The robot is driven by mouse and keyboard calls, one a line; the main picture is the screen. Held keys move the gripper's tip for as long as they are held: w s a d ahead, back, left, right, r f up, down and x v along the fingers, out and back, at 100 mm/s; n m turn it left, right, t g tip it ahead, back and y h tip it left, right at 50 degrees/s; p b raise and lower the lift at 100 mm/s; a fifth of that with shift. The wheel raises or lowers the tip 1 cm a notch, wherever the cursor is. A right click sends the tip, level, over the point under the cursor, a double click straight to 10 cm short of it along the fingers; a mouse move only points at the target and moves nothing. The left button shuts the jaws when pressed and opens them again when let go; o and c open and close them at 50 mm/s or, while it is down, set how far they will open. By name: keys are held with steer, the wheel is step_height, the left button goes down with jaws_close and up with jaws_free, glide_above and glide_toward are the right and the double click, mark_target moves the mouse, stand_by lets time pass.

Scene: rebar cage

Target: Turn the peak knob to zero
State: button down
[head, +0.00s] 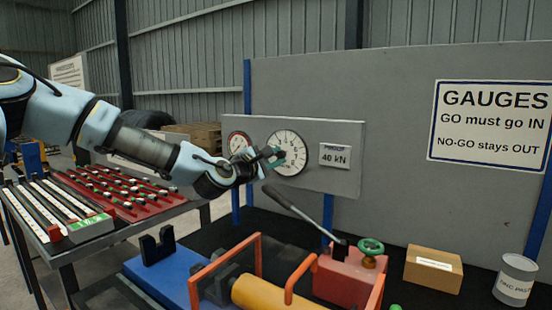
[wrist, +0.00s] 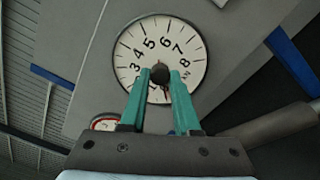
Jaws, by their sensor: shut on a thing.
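The large white dial gauge (head: 292,142) is mounted on a grey upright panel and fills the upper middle of the wrist view (wrist: 135,37). The dark peak knob (wrist: 160,72) sits at the dial's centre. My gripper (head: 274,155) reaches the dial from the left. In the wrist view its two green fingers (wrist: 161,77) are shut on the knob, one on each side. The zero mark cannot be made out, and the fingers cover part of the lower dial.
A smaller red-rimmed gauge (head: 238,143) is left of the dial. A 40 kN plate (head: 335,156) is on its right. Below are a grey lever (head: 302,209), a red pump body (head: 342,279) and an orange frame (head: 259,262). A cardboard box (head: 433,270) stands right.

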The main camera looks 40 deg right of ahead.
steer(key=shift+n, duration=0.3)
steer(key=c, duration=0.6)
jaws_free()
steer(key=shift+c, duration=0.2)
steer(key=shift+a, duration=0.1)
steer(key=b+v, duration=0.3)
steer(key=v, duration=0.7)
steer(key=shift+a, duration=0.3)
